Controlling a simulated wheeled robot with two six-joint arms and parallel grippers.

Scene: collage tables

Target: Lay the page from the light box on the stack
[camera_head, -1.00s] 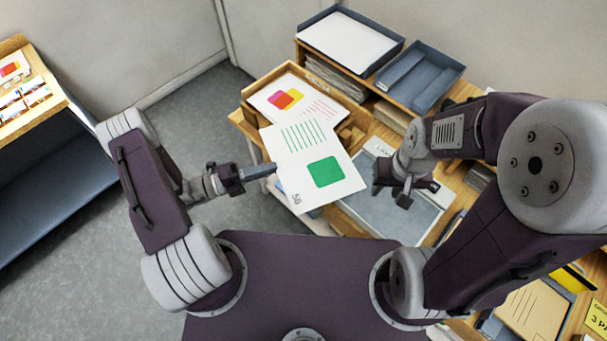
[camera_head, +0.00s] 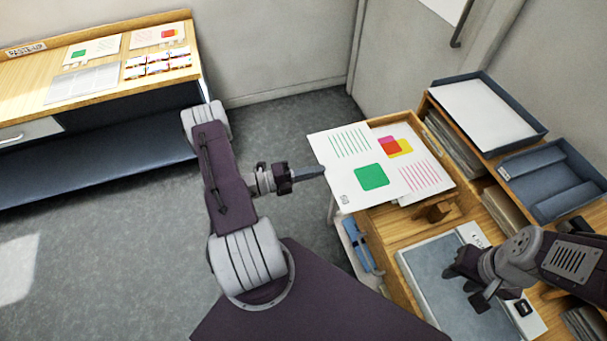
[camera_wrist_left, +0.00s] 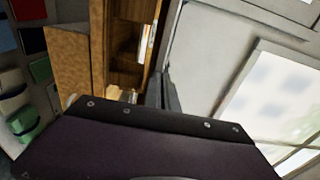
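A white page with green lines and a green square (camera_head: 371,177) is held at its left edge by my left gripper (camera_head: 318,173), whose fingers look shut on it. The page hangs over the left part of the stack, covering part of the top page with pink lines and red and yellow shapes (camera_head: 418,177) in a wooden tray. The gap between the pages is hard to judge. The light box (camera_head: 432,290), a grey panel with a pale frame, lies bare in front. My right gripper (camera_head: 468,288) is open and empty above it. The left wrist view shows my dark fingers (camera_wrist_left: 163,92).
A blue tray with white paper (camera_head: 487,115) and an empty blue tray (camera_head: 553,180) stand at the back right. A wooden block (camera_head: 433,212) sits in front of the stack. A paste-up table (camera_head: 100,82) stands at the far left, with open floor (camera_head: 290,130) between.

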